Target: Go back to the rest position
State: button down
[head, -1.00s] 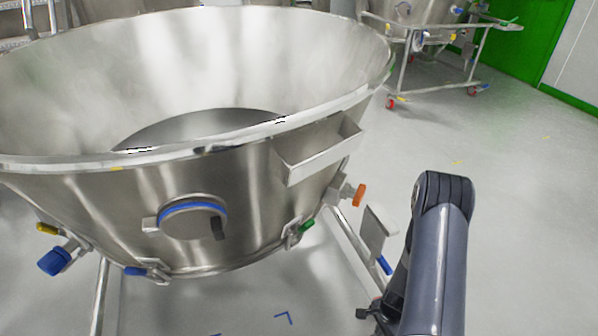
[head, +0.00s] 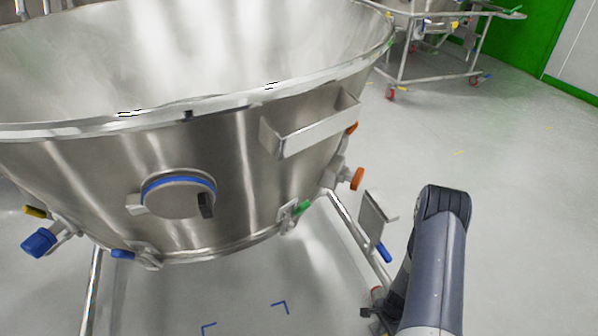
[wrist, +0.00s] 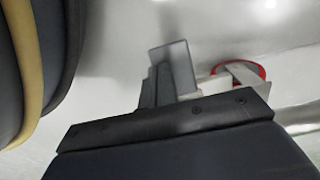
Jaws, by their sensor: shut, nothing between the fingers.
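My gripper (wrist: 170,76) shows in the wrist view as short grey fingers beyond a dark body plate. The fingers are together with nothing between them. A red-rimmed caster wheel (wrist: 240,72) is just right of and beyond them; I cannot tell how far apart they are. In the head view my arm (head: 437,255) stands at the lower right, folded and angled down, beside a large steel bowl (head: 240,150) on a wheeled frame. The gripper itself cannot be made out clearly there.
The bowl has a blue-ringed round port (head: 178,194), an orange knob (head: 357,179) and a steel bracket (head: 315,128) on its side. A small plate (head: 374,222) sits on the frame leg, close left of my arm. Open floor (head: 520,200) lies to the right. Another wheeled vessel stands behind.

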jog(key=shift+d+r+p, duration=0.3)
jog(key=shift+r+p, duration=0.1)
jog(key=shift+r, duration=0.45)
jog(key=shift+w+d+f+b, duration=0.15)
jog(key=shift+d+f+b, duration=0.1)
jog(key=shift+b, duration=0.15)
jog(key=shift+w+d+r+g+y+b, duration=0.1)
jog(key=shift+d+r+g+y+b, duration=0.1)
jog(key=shift+y, duration=0.3)
jog(key=shift+d+r+g+y+b, duration=0.1)
jog(key=shift+g+y+b, duration=0.1)
jog(key=shift+y, duration=0.3)
jog(key=shift+r, duration=0.15)
jog(key=shift+d+r+y, duration=0.1)
jog(key=shift+r+y, duration=0.05)
jog(key=shift+y, duration=0.15)
